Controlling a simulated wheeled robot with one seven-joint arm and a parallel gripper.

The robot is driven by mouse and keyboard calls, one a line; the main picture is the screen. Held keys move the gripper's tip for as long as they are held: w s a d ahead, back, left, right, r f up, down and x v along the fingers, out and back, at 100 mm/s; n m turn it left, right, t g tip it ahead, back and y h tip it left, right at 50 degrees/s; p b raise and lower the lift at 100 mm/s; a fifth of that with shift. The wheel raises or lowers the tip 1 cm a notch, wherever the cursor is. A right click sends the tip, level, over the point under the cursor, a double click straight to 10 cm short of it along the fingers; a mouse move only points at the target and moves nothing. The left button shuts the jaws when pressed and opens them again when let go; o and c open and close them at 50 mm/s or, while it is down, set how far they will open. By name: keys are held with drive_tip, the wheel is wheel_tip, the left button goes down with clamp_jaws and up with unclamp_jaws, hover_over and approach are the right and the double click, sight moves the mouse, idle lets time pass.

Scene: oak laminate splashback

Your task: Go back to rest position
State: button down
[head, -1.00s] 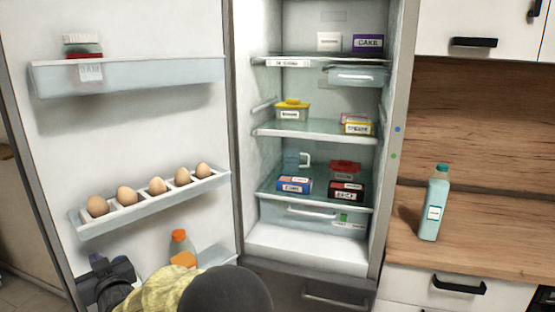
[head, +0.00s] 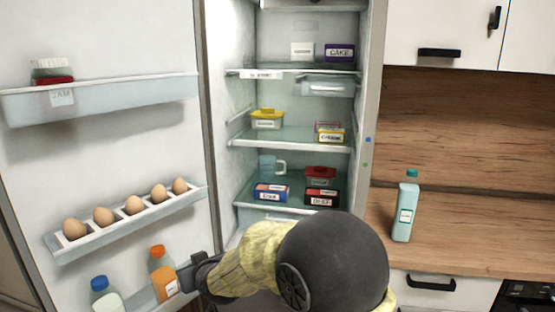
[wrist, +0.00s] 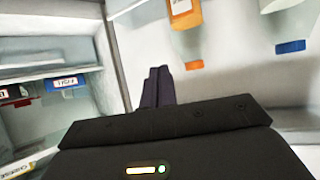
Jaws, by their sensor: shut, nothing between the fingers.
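My gripper (wrist: 157,87) is shut and empty. In the head view my gripper (head: 190,277) is at the bottom, beside the orange-capped bottle (head: 163,272) in the open fridge door's lower shelf. I cannot tell from the head view whether it touches the bottle. In the wrist view the closed fingers point up the picture, with the orange-capped bottle (wrist: 184,18) beyond them to the right. My yellow and dark arm covers the bottom of the fridge in the head view.
The fridge door (head: 110,150) stands open at the left, with several eggs (head: 134,205) in a rack. A blue-capped bottle (head: 105,296) is at its lower left. Fridge shelves (head: 290,137) hold boxes and tubs. A light blue bottle (head: 405,210) stands on the wooden counter (head: 460,235).

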drive_tip(key=s+d+m+g+h+p, duration=0.1)
drive_tip(key=s+d+m+h+p, duration=0.15)
drive_tip(key=d, duration=1.05)
drive_tip(key=s+d+f+m+g+h+p, duration=0.1)
drive_tip(key=s+d+m+g+h, duration=0.1)
drive_tip(key=s+d, duration=0.7)
drive_tip(key=s+d+m+g+h+p, duration=0.2)
drive_tip(key=s+d+g, duration=0.2)
drive_tip(key=s+d, duration=0.4)
drive_tip(key=d, duration=0.6)
drive_tip(key=shift+s+f+m+h, duration=0.35)
drive_tip(key=shift+s, duration=0.05)
drive_tip(key=shift+s+a, duration=0.1)
drive_tip(key=shift+a, duration=0.05)
